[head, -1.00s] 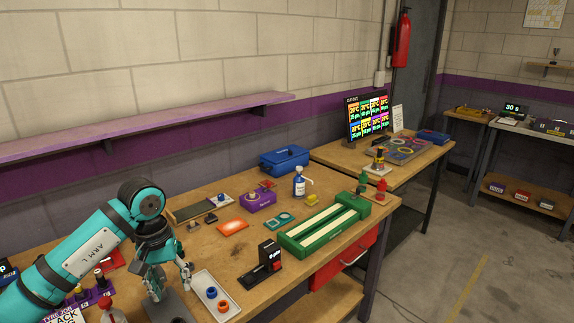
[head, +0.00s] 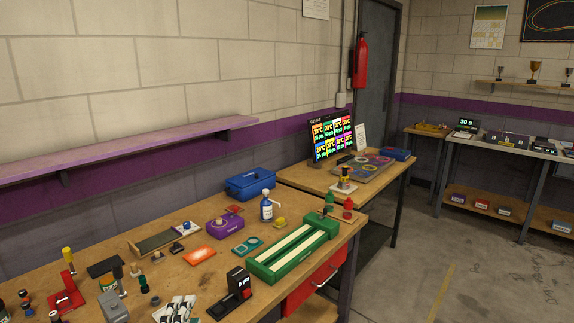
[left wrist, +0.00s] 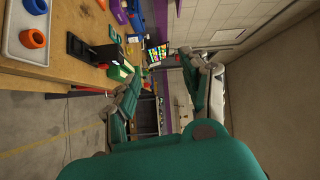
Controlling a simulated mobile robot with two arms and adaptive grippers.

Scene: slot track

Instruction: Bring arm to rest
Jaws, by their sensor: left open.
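My left gripper (head: 178,306) shows only as small pale and dark finger parts at the bottom edge of the head view, in front of the white tray. In the left wrist view its two teal fingers stand wide apart with nothing between them, so the left gripper (left wrist: 160,72) is open and empty. The wrist view is turned sideways. My right gripper is in neither view.
The wooden bench holds a black stand (head: 232,292), a green slotted track (head: 292,255), a blue bottle (head: 267,207), a purple box (head: 222,229) and a red stand (head: 66,297). A purple shelf (head: 130,150) runs along the wall. Open floor (head: 430,270) lies to the right.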

